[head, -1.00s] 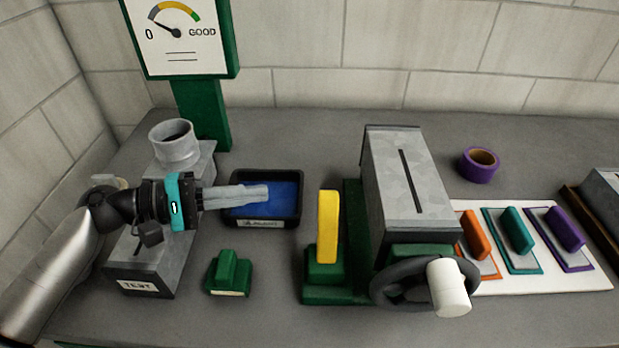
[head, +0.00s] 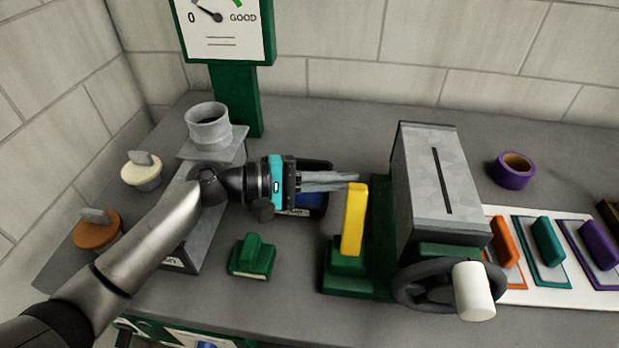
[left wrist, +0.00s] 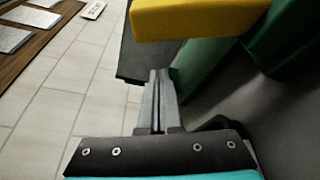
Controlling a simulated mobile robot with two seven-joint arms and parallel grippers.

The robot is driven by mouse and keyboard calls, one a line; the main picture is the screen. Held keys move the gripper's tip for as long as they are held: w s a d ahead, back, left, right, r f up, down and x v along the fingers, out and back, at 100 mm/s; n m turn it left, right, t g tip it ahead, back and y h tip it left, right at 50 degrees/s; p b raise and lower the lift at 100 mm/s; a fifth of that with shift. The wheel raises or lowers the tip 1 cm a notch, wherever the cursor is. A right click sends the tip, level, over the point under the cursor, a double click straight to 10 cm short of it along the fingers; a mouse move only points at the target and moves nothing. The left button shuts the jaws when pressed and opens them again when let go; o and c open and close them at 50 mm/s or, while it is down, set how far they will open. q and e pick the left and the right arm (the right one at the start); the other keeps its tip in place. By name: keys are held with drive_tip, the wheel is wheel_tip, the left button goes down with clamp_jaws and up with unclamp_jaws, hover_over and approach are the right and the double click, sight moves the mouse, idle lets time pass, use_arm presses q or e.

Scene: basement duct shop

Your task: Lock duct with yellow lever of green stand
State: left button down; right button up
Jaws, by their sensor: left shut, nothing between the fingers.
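The yellow lever (head: 354,219) stands upright on the left part of the green stand (head: 347,281). The grey metal duct (head: 440,185) with a dark slot in its top sits on the stand, to the right of the lever. My left gripper (head: 358,177) is shut and empty, its fingertips close to the lever's top in the head view. Whether they touch it I cannot tell. In the left wrist view the lever (left wrist: 195,18) crosses above the closed fingertips (left wrist: 158,75). My right gripper is out of view.
A dark wheel with a white knob (head: 474,291) is in front of the duct. A small green block (head: 252,257) lies left of the stand. A blue-lined tray is mostly hidden behind my gripper. A purple roll (head: 514,170) and coloured handles on a white board (head: 510,220) are at right.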

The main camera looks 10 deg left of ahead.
sight(353, 224)
use_arm(q)
drive_tip(key=shift+s+a+r+p, duration=0.15)
drive_tip(key=shift+s+r, duration=0.1)
drive_tip(key=shift+s, duration=0.35)
drive_tip(key=shift+s+r+p, duration=0.1)
drive_tip(key=shift+s+r, duration=0.2)
drive_tip(key=shift+s, duration=0.25)
drive_tip(key=shift+s+a+r+p, duration=0.15)
drive_tip(key=shift+s+r, duration=0.1)
drive_tip(key=shift+s, duration=0.35)
